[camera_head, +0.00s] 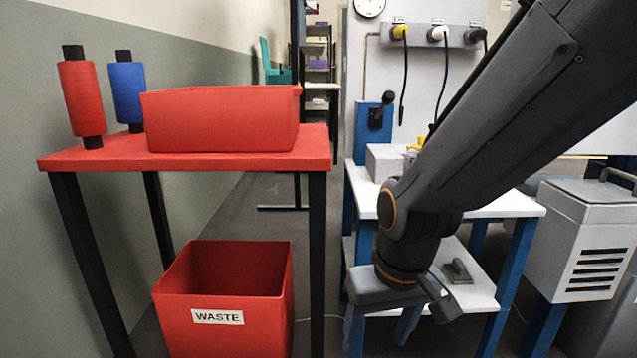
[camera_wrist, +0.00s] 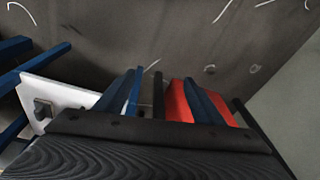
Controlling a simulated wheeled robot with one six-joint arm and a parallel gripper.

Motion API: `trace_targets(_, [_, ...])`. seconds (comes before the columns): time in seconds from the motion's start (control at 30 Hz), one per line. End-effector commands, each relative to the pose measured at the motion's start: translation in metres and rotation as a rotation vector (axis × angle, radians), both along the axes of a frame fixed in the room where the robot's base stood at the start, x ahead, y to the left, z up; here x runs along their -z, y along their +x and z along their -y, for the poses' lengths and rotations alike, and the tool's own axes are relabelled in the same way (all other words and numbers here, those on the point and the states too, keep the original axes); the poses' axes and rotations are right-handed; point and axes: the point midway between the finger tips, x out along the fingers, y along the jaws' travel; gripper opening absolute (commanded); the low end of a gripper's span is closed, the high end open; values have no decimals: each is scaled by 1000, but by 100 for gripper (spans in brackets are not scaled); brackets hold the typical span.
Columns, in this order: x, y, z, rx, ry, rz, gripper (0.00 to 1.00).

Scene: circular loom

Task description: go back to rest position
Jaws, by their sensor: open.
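My gripper (camera_head: 436,300) hangs at the end of my dark arm in the head view, in front of the white table with blue legs. Its fingers are partly hidden behind the wrist in that view. In the wrist view my gripper (camera_wrist: 163,92) is open, with two fingers spread apart. I see nothing held between them. The floor, a dark table leg and part of the red waste bin (camera_wrist: 179,103) show beyond them.
A red table (camera_head: 235,165) at left carries a red box (camera_head: 220,120), a red spool (camera_head: 82,98) and a blue spool (camera_head: 127,92). The waste bin (camera_head: 215,335) stands below. The white table (camera_head: 500,207) and a grey cabinet (camera_head: 585,240) stand right.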

Motion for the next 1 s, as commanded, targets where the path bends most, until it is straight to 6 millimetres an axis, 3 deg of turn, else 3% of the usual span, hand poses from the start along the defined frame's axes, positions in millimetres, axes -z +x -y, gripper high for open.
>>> trace_targets(0.03, [-13,-12,-17,-45,7,-6,62])
trace_targets(0.13, [-31,-36,-44,-122,18,-30,62])
trace_targets(0.4, [-59,-84,-84,-256,35,-76,62])
trace_targets(0.73, [-84,-131,-110,-376,47,-117,62])
trace_targets(1.0, [-104,-126,-100,-334,37,-119,62])
